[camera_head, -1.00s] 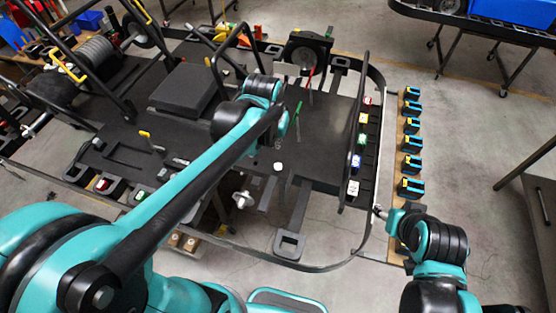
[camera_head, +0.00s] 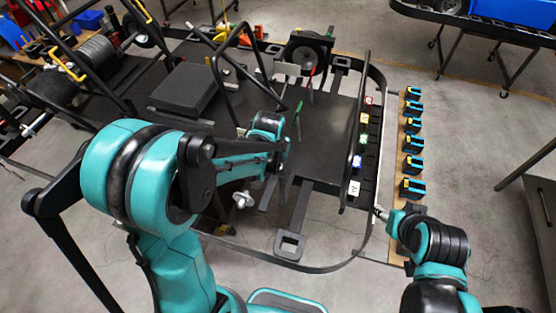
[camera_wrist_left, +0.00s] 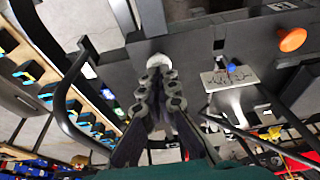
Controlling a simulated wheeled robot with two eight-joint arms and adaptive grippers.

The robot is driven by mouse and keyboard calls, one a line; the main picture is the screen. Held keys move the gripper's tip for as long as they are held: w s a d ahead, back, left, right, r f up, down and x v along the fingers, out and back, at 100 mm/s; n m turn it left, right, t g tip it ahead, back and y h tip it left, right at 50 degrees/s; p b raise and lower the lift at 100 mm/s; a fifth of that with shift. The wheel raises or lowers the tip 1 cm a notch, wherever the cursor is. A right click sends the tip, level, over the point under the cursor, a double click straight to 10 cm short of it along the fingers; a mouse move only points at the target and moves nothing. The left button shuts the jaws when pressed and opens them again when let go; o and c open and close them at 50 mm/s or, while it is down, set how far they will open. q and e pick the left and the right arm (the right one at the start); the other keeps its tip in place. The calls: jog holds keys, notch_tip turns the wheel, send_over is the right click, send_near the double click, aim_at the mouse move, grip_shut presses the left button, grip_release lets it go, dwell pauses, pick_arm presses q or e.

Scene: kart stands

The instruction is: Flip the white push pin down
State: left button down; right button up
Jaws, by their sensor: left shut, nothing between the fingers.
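The white push pin (camera_wrist_left: 157,60) shows its round white head at the fingertips of my left gripper (camera_wrist_left: 160,76) in the left wrist view. The fingers are shut with nothing between them, and partly cover the pin. I cannot tell whether they touch it. In the head view my left arm hides the pin, and the left fingertips are not clear beside the dark panel (camera_head: 330,145). My right gripper (camera_head: 379,210) is low at the right, beside the kart stand's front edge and away from the pin; its finger opening is too small to judge.
A green lever (camera_head: 298,112) and a red lever (camera_head: 311,74) stand beyond the pin's area. An orange knob (camera_wrist_left: 292,39) and a blue knob (camera_wrist_left: 231,68) are to the right in the wrist view. Black-and-blue boxes (camera_head: 412,165) line the wooden strip at right.

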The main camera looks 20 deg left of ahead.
aim_at(278, 168)
pick_arm(q)
notch_tip(278, 168, down, 3)
jog(key=b, duration=0.2)
jog(key=shift+s+r+b, duration=0.1)
jog(key=shift+r+b, duration=0.1)
jog(key=shift+b, duration=0.2)
jog(key=shift+s+d, duration=0.1)
jog(key=shift+s, duration=0.25)
jog(key=shift+s+r, duration=0.15)
pick_arm(e)
jog(key=shift+s+d+f, duration=0.1)
jog(key=shift+s+f, duration=0.15)
jog(key=shift+f, duration=0.4)
jog(key=shift+s+f, duration=0.25)
jog(key=shift+f, duration=0.35)
